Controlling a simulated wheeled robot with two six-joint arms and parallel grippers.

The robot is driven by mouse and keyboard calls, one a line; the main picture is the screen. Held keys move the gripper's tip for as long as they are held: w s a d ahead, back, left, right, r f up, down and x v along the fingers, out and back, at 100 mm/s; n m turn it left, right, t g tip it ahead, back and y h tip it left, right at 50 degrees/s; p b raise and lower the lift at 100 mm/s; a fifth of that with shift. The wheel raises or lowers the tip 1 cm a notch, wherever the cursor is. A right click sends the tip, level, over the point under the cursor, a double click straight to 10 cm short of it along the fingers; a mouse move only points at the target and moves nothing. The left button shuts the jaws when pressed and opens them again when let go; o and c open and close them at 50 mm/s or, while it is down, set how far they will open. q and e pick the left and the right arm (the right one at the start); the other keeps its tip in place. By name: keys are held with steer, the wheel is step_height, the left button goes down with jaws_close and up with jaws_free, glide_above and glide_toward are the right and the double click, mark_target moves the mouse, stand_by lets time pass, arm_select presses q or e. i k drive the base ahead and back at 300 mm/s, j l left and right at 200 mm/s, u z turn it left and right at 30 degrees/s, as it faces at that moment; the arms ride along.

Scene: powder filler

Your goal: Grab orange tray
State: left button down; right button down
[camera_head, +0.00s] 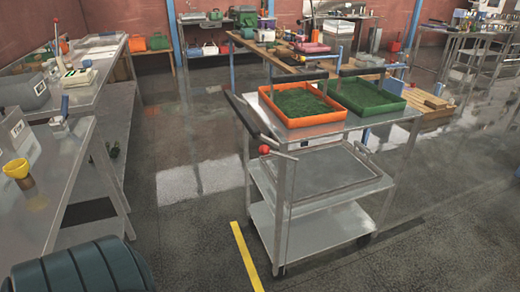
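An orange tray (313,121) filled with green powder sits on the top shelf of a metal cart (333,137). It is near the cart's left end, by the push handle. A green tray (391,108), also filled with green material, stands close beside it on the right. Dark bars cross above the back of both trays. Neither of my grippers is in view.
The cart has two lower shelves, the bottom one (325,232) bare. A metal workbench (42,195) runs along the left with a yellow funnel (16,169) on it. A dark green ribbed object (85,272) lies at the lower left. The floor around the cart is open.

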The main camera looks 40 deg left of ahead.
mark_target(299, 105)
steer(key=i+u, duration=0.2)
steer(key=u, duration=0.25)
steer(key=i+u, duration=0.2)
steer(key=u, duration=0.25)
steer(key=i+l+u, duration=0.2)
steer(key=u, duration=0.2)
